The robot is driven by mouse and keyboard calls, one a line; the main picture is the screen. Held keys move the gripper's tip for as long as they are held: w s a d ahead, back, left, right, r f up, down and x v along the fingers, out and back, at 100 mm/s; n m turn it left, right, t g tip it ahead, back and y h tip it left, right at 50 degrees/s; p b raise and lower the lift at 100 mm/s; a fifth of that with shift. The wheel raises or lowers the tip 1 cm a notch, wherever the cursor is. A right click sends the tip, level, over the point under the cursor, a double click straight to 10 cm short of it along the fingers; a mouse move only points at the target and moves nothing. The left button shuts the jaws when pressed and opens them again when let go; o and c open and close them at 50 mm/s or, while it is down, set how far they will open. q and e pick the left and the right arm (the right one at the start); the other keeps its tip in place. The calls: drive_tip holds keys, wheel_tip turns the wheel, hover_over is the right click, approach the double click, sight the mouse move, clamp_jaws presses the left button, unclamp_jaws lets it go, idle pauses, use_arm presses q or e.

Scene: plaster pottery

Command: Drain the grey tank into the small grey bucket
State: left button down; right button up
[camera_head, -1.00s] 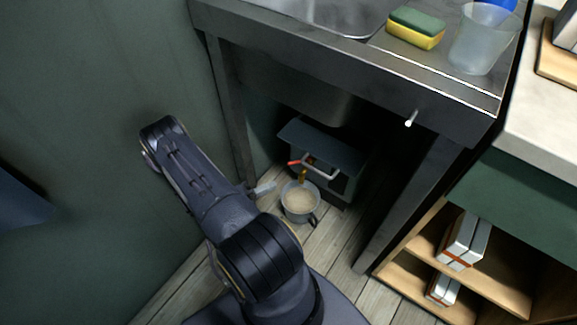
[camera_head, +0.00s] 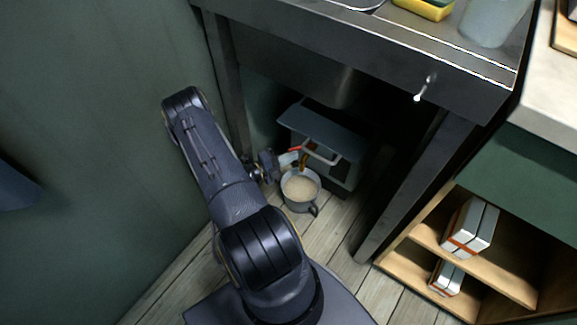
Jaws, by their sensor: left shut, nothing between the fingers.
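The grey tank (camera_head: 325,128) stands on the floor under the sink unit, with a pale curved handle on its front. A brass-coloured tap (camera_head: 304,160) with a red lever (camera_head: 295,149) sticks out of its front. The small grey bucket (camera_head: 313,203) stands upright on the floor below the tap, with beige liquid inside. My left gripper (camera_head: 287,160) is shut and empty, just left of the tap, below the red lever and above the bucket's back left rim. I cannot tell whether it touches the lever. My right gripper is not in view.
The steel sink unit (camera_head: 400,50) overhangs the tank, and its legs stand on either side. A yellow-green sponge (camera_head: 425,8) and a translucent cup (camera_head: 492,22) are on top. A wooden shelf (camera_head: 480,278) with white boxes stands at right. Bare floor lies in front of the bucket.

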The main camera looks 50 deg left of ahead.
use_arm(q)
drive_tip(key=shift+w+a, duration=0.1)
drive_tip(key=shift+a, duration=0.2)
drive_tip(key=shift+a, duration=0.6)
